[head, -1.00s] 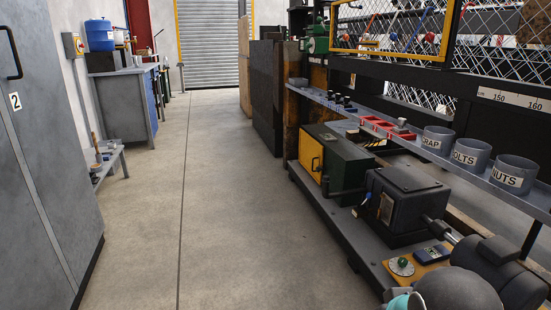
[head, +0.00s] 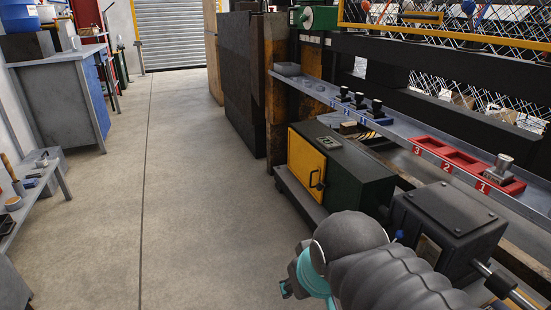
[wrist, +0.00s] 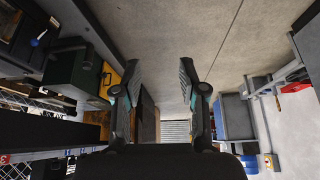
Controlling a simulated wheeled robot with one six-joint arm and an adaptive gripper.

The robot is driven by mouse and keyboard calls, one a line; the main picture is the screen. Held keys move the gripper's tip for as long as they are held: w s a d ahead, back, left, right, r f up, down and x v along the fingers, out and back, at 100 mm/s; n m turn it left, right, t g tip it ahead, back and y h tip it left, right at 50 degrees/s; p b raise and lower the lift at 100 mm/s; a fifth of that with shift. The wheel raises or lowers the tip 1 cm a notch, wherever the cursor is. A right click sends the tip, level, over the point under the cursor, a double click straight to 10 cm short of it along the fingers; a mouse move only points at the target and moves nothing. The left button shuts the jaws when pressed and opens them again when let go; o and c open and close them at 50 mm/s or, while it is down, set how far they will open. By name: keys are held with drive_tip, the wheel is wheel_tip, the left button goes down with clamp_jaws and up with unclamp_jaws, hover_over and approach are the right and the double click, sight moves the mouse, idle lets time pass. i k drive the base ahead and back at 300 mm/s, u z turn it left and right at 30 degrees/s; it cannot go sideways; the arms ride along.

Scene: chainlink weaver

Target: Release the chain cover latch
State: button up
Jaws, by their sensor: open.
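A dark green box (head: 355,183) has a yellow front panel (head: 303,160) with a black handle-like fitting (head: 317,181), which may be the cover latch. In the wrist view the box (wrist: 75,75) and yellow panel (wrist: 113,80) lie left of my fingers, partly behind the left one. My gripper (wrist: 159,78) is open and empty, its two fingers wide apart with bare floor between them. It touches nothing that I can see. In the head view my arm shows at the bottom, apart from the panel; my fingertips cannot be made out there.
A black box (head: 447,222) with a shaft stands on the low bench at right. Above, a shelf holds a numbered red tray (head: 465,165) and small black pieces (head: 360,101). A low grey bench (head: 40,190) stands at left. The concrete aisle (head: 190,190) is clear.

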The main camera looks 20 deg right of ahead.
sight(319, 187)
drive_tip(key=z, duration=0.2)
drive_tip(key=i, duration=1.5)
drive_tip(key=z, duration=0.3)
